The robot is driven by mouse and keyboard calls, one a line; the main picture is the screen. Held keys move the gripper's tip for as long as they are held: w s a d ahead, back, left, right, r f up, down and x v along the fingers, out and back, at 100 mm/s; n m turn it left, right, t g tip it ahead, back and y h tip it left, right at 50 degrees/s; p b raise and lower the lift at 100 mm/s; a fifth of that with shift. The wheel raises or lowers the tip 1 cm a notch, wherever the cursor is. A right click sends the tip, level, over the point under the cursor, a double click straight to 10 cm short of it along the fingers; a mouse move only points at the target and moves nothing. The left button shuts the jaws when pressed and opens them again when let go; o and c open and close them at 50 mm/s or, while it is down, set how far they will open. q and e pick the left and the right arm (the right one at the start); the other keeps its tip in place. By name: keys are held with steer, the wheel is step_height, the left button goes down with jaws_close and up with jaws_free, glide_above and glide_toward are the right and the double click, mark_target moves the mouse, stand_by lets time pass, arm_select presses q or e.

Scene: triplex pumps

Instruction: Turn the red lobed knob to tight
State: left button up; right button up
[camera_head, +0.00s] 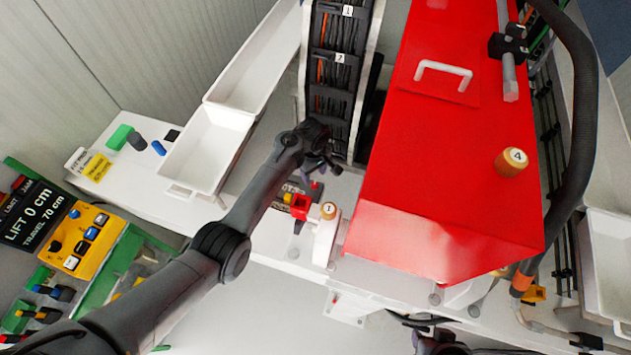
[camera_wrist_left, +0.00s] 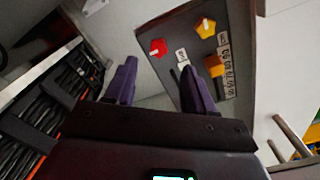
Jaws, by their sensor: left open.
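The red lobed knob (camera_wrist_left: 158,47) sits on a dark panel (camera_wrist_left: 174,28) in the left wrist view, ahead of my left fingertips. A yellow lobed knob (camera_wrist_left: 206,28) is to its right on the same panel. My left gripper (camera_wrist_left: 160,68) is open and empty, its two purple-grey fingers apart; a gap shows between them and the panel. In the head view my left gripper (camera_head: 328,165) is above the bench by the red housing, and the small panel is partly hidden there. A dark part at the bottom edge may be my right gripper (camera_head: 440,342); its fingers are not clear.
The large red housing (camera_head: 440,160) stands right of my left gripper. A black cable rack (camera_head: 334,70) is behind it. White trays (camera_head: 207,148) lie to the left. A wooden cap marked 1 (camera_head: 329,210) and a red block (camera_head: 300,205) are close in front.

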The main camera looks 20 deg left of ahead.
mark_target(314, 185)
arm_select(q)
step_height(314, 185, down, 5)
steer(key=shift+f+b, duration=0.15)
steer(key=shift+b, duration=0.45)
steer(key=shift+f, duration=0.65)
jaws_close()
